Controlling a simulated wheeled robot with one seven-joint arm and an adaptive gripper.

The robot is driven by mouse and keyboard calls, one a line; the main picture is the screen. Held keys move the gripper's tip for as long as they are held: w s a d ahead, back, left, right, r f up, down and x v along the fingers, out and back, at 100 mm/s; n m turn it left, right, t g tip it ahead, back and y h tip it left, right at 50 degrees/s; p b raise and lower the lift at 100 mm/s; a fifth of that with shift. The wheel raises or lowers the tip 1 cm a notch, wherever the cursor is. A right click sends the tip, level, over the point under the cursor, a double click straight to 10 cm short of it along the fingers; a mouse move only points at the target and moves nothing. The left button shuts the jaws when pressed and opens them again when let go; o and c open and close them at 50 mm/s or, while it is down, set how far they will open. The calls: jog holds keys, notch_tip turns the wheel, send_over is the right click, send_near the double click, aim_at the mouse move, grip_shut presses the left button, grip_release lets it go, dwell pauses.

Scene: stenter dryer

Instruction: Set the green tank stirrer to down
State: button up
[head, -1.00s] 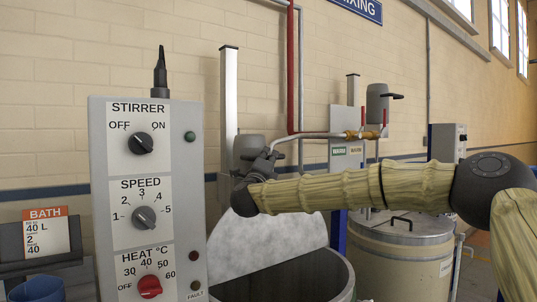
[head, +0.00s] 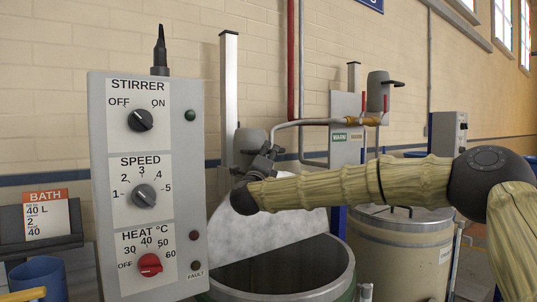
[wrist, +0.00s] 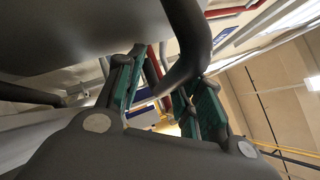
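The grey stirrer head (head: 251,141) sits on a tall pale post (head: 229,80) behind the front tank (head: 352,272). The tank is dark inside, and a bit of green shows low on its outer wall. My gripper (head: 256,163) is at the stirrer head, just in front of it. In the wrist view its two teal-padded fingers (wrist: 163,98) stand apart, open. A dark curved bar (wrist: 187,40) reaches down near and between them. I cannot tell whether they touch it. A large grey surface fills the upper left there. The stirrer's lower end is hidden.
A control box (head: 149,185) with STIRRER, SPEED and HEAT knobs stands close at left. A lidded beige tank (head: 400,255) with its own raised grey motor (head: 378,92) stands at right behind my arm. A blue bin (head: 38,278) is at lower left.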

jog(key=shift+s+r, duration=0.1)
jog(key=shift+r, duration=0.1)
jog(key=v, duration=1.2)
